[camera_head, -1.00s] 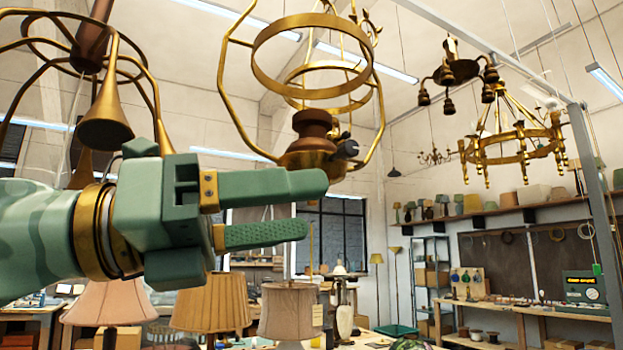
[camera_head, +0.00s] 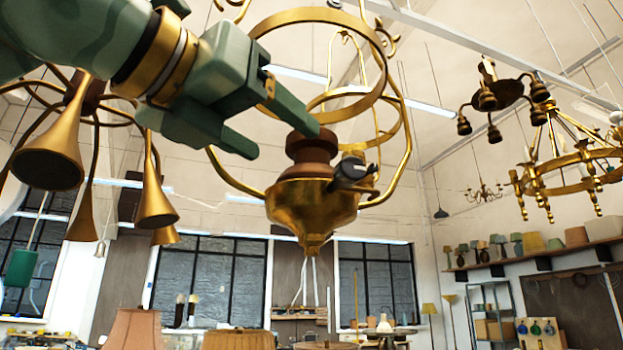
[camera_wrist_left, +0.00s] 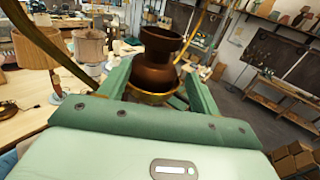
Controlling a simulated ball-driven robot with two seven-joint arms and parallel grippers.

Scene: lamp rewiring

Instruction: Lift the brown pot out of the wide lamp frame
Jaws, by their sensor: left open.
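The brown pot (camera_head: 312,150) sits upright in the gold bowl (camera_head: 312,208) at the bottom of the wide lamp frame (camera_head: 318,19), whose brass rings and curved arms surround it. A dark round knob sticks out beside it at the right. My left gripper (camera_head: 282,140) comes from the upper left, tilted down. It is open, with one fingertip overlapping the pot's rim in the head view. In the left wrist view the brown pot (camera_wrist_left: 155,72) stands ahead, between the two open fingers (camera_wrist_left: 160,88). I cannot tell whether they touch it. My right gripper is not in view.
A lamp with gold horn-shaped shades (camera_head: 50,148) hangs close at the left, below my left arm. A brass chandelier (camera_head: 570,165) and a dark one (camera_head: 505,95) hang at the right. Below are work tables with lamp shades (camera_head: 135,328). The space below the bowl is open.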

